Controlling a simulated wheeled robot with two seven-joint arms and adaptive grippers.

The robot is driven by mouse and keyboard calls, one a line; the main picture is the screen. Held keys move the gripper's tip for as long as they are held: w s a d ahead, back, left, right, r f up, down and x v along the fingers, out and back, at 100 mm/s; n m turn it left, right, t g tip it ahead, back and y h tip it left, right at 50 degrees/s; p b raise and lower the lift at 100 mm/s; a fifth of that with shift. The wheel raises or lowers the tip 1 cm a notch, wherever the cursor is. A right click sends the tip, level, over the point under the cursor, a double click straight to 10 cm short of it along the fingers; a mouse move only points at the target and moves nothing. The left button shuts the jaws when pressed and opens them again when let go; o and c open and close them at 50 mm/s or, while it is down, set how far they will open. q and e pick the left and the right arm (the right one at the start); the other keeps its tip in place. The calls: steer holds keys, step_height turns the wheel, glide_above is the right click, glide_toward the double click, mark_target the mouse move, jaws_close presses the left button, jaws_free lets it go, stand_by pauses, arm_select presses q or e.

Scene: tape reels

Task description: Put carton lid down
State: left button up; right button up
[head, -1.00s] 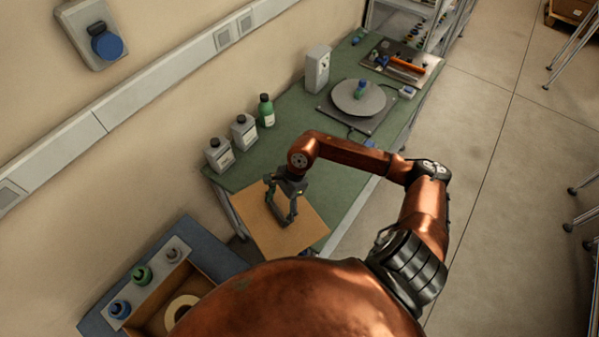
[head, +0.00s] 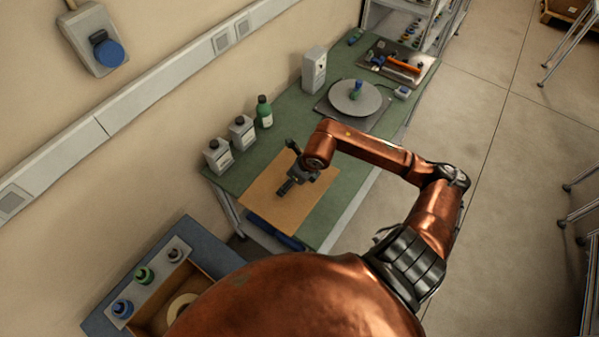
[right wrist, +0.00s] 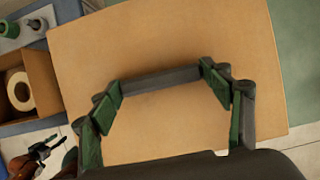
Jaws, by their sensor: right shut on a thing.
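The carton lid (head: 262,208) is a flat tan panel over the near end of the green table; I cannot tell whether it touches the tabletop. My right gripper (head: 284,189) is above it. The open carton (head: 145,318) stands at the lower left with a pale tape reel (head: 181,303) inside, partly hidden by my body. My left gripper seems to show small at the lower left of the wrist view (right wrist: 36,156); its jaws are unclear.
The green table (head: 290,115) carries two grey containers (head: 219,156) (head: 242,134) and a green bottle (head: 264,112) beyond the lid. A round turntable (head: 356,99) stands farther back. A blue surface (head: 205,232) with several capped bottles lies beside the carton.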

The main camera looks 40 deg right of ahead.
steer(key=w+d+f, duration=0.1)
steer(key=d, duration=0.1)
steer(key=w+d+f+p, duration=0.1)
steer(key=d, duration=0.1)
steer(key=w+d+f, duration=0.1)
steer(key=d, duration=0.2)
steer(key=shift+w+f+p, duration=0.2)
steer(key=shift+w+p, duration=0.15)
steer(key=shift+w, duration=0.05)
steer(key=d+f, duration=0.1)
steer(key=w+d+f, duration=0.1)
steer(key=f, duration=0.1)
steer(key=w+d+f, duration=0.1)
steer(key=f, duration=0.1)
steer(key=shift+w+d+p, duration=0.1)
steer(key=shift+d+p, duration=0.2)
steer(key=shift+p, duration=0.05)
steer(key=shift+w+d+f, duration=0.15)
steer(key=shift+d+f, duration=0.2)
steer(key=shift+f, duration=0.2)
step_height(320, 180, down, 2)
steer(key=shift+f+p, duration=0.1)
steer(key=shift+p, duration=0.45)
steer(key=shift+f, duration=0.45)
steer(key=shift+f, duration=0.1)
steer(key=o, duration=1.2)
